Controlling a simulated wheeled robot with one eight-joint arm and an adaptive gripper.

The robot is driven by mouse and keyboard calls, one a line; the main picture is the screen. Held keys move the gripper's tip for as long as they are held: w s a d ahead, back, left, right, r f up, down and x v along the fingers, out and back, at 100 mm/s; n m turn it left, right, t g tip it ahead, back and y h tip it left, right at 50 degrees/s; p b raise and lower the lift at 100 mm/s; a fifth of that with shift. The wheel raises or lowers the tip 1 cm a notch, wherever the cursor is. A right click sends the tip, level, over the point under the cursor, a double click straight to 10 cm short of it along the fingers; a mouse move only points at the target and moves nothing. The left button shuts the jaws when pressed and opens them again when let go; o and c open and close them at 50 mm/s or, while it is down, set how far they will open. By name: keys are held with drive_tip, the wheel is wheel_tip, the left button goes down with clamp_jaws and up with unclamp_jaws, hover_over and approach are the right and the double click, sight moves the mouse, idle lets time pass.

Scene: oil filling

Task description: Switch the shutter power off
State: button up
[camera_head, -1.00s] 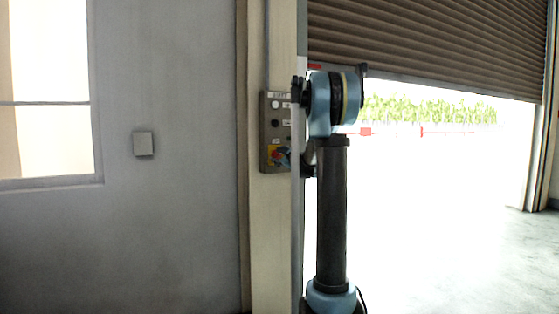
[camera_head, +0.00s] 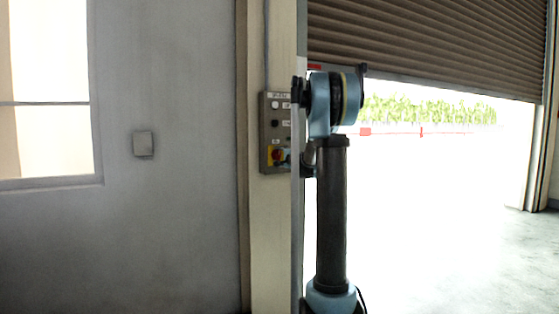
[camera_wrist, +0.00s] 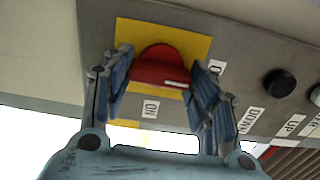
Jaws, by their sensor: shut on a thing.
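The red rotary knob (camera_wrist: 158,66) sits on a yellow square plate (camera_wrist: 190,40) on the grey control box. An ON label (camera_wrist: 150,110) is below it in the wrist view, and a partly hidden label starting with O (camera_wrist: 217,68) is to its right. A short white mark shows on the knob's lower right. My gripper (camera_wrist: 163,70) has one finger on each side of the knob and is shut on it. In the head view the control box (camera_head: 268,132) is on the pillar, with the red knob (camera_head: 277,155) low on it, partly covered by my gripper (camera_head: 285,157).
Black buttons (camera_wrist: 279,83) with UP and DOWN labels lie to the right of the knob in the wrist view. A partly raised brown shutter (camera_head: 430,40) hangs at the right over a bright opening. A grey wall (camera_head: 190,230) with a small plate is at the left.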

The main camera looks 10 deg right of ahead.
drive_tip(key=shift+s+a+f+n, duration=0.1)
drive_tip(key=shift+s+f+n, duration=0.05)
drive_tip(key=shift+n, duration=0.15)
drive_tip(key=o, duration=1.1)
drive_tip(key=shift+c, duration=0.2)
drive_tip(key=v, duration=1.1)
drive_tip(key=shift+s, duration=0.3)
